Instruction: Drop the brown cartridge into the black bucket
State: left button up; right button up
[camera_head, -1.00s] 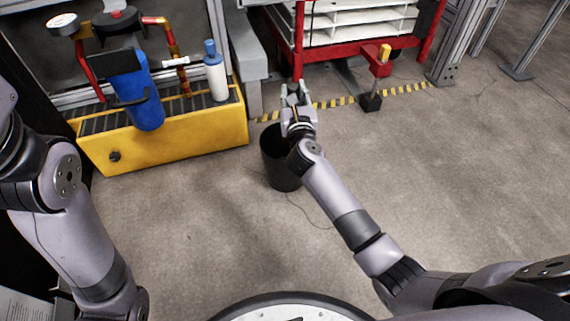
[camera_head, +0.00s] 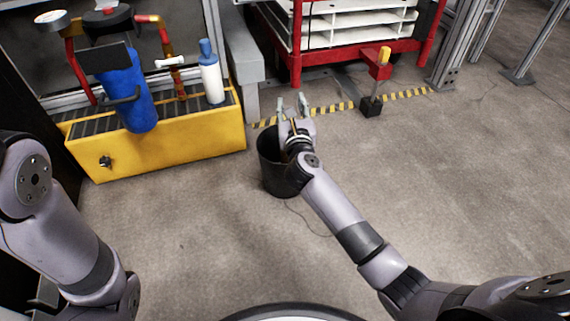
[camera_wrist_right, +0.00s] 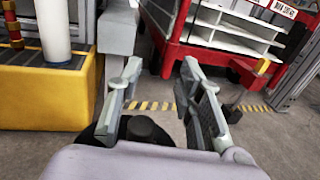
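The black bucket (camera_head: 272,170) stands upright on the floor near the middle of the head view. My right gripper (camera_head: 292,106) reaches over its far right side, with the wrist hiding part of the opening. In the right wrist view the two fingers of my right gripper (camera_wrist_right: 160,88) stand wide apart with nothing gripped at their tips. The bucket's dark edge (camera_wrist_right: 93,132) shows below them. A dark rounded shape (camera_wrist_right: 146,130) lies between the finger bases; I cannot tell whether it is the cartridge. No brown cartridge is clearly visible. My left gripper is out of view.
A yellow bin (camera_head: 160,145) with a blue cylinder (camera_head: 130,95) and a white bottle (camera_head: 212,80) stands left of the bucket. A red cart (camera_head: 345,55) with white shelves is behind. A small black-footed post (camera_head: 371,106) stands right. Floor in front is clear.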

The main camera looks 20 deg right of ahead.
jog(key=o, duration=0.3)
notch_tip(320, 180, up, 10)
jog(key=shift+f, duration=0.1)
dwell(0.6)
